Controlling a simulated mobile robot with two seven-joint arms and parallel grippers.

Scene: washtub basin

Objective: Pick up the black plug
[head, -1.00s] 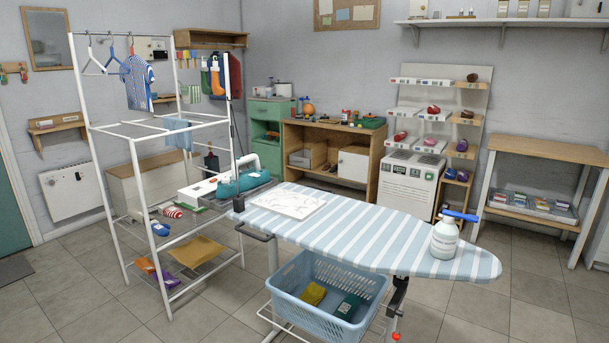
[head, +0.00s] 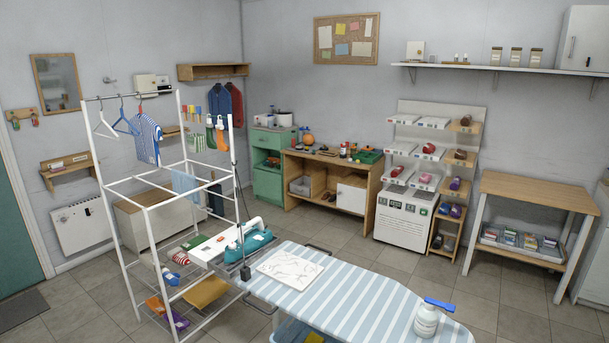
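A small black block (head: 246,273), which may be the black plug, shows at the left end of the striped ironing board (head: 345,300). A thin dark cord or pole (head: 238,190) runs upward from near it. It is too small to make out prongs, and I cannot tell whether it rests on the board or hangs beside it. A teal iron (head: 250,243) is just behind it. Neither of my grippers is in view.
A white drying rack (head: 150,215) stands left of the board. A white spray bottle (head: 427,320) with a blue top is on the board's right end. A blue basket (head: 290,332) is partly cut off below. Open tiled floor (head: 370,262) lies behind the board.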

